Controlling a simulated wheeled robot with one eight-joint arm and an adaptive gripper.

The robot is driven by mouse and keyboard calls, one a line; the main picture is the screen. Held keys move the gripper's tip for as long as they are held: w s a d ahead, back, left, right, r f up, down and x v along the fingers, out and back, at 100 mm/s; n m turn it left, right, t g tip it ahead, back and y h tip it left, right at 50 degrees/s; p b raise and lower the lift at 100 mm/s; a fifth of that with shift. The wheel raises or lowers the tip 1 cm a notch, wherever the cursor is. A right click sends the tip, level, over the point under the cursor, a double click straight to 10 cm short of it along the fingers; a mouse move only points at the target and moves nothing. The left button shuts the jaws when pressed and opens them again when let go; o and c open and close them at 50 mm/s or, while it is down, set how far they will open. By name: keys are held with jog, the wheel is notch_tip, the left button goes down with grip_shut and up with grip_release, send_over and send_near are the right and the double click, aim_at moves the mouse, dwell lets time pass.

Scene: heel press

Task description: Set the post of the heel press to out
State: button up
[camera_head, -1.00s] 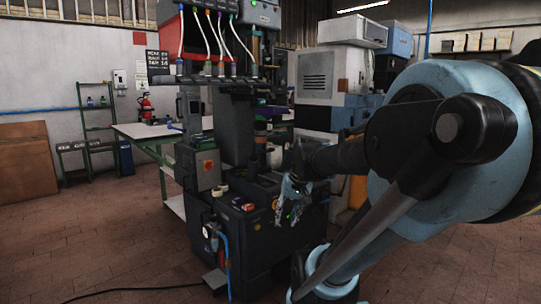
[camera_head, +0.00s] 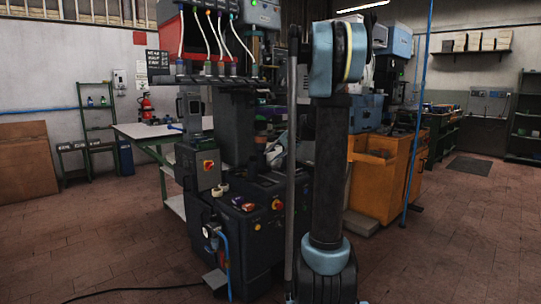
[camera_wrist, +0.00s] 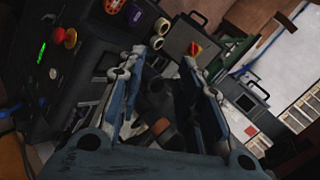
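The heel press (camera_head: 235,225) is a dark machine with a red-and-grey upper part, in the middle of the head view. In the wrist view, its dark body with a red knob (camera_wrist: 70,38) fills the upper left. My gripper (camera_wrist: 163,63) is open, with its two blue-grey fingers apart. A dark, roundish part with a reddish-brown band (camera_wrist: 160,126) shows between and below the fingers; I cannot tell whether it is the post. Nothing is clearly gripped. In the head view my upright arm hides the press's right side, and the post's setting cannot be read.
A black cable (camera_head: 130,291) lies on the floor.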

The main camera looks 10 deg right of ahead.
jog(key=w+d+f+m+t+y, duration=0.15)
jog(key=w+d, duration=0.25)
jog(key=w, duration=0.5)
jog(key=w+d+f+m+t, duration=0.2)
jog(key=w+d, duration=0.3)
jog(key=w, duration=0.5)
jog(key=w+d+f+m+t+y, duration=0.15)
jog(key=w+d, duration=0.25)
jog(key=w, duration=0.5)
jog(key=shift+h, duration=0.5)
jog(key=x, duration=1.7)
jog(key=shift+w+d+f, duration=0.2)
jog(key=shift+w, duration=0.05)
grip_shut()
